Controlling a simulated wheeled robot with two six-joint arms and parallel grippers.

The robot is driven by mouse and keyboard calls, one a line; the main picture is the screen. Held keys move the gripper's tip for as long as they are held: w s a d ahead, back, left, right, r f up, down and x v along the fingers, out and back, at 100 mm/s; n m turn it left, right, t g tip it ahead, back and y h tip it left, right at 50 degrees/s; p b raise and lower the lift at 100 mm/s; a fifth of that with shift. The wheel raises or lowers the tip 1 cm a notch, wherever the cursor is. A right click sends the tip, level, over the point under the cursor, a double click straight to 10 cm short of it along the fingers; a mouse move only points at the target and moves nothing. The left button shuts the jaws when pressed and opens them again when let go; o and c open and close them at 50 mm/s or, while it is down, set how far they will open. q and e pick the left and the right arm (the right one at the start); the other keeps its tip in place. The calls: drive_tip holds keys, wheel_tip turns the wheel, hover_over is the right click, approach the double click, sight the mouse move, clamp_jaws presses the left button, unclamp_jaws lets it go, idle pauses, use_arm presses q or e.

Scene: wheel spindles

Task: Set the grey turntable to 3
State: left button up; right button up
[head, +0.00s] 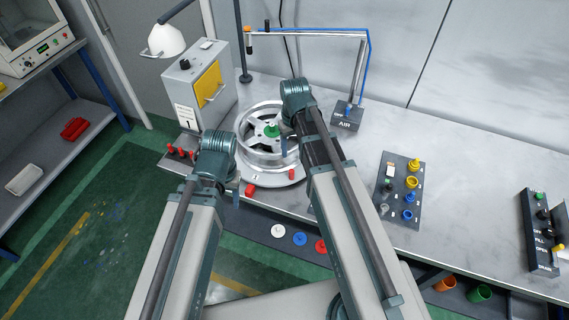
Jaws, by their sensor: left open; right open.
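The grey turntable (270,178) is a round plate near the table's front edge. A silver spoked wheel (250,152) with a green hub piece (271,130) rests on it. A red block (291,173) with a small white label sits at its front rim. I cannot read any number on the turntable. My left gripper (236,192) is at the left front of the turntable, open, mostly hidden by its wrist. My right gripper (285,150) is over the right side of the wheel, open and apparently empty; the arm hides part of the wheel.
A grey box with a yellow panel (209,86) and a sign reading 1 stands behind left. Red pegs (181,152) are at the left edge. An AIR stand (346,116) is behind right.

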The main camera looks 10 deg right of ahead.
sight(292, 171)
drive_tip(key=shift+w, duration=0.2)
wheel_tip(292, 171, down, 14)
drive_tip(key=b, duration=1.4)
drive_tip(key=shift+r, duration=0.1)
drive_tip(key=shift+c, duration=0.2)
clamp_jaws()
idle(0.6)
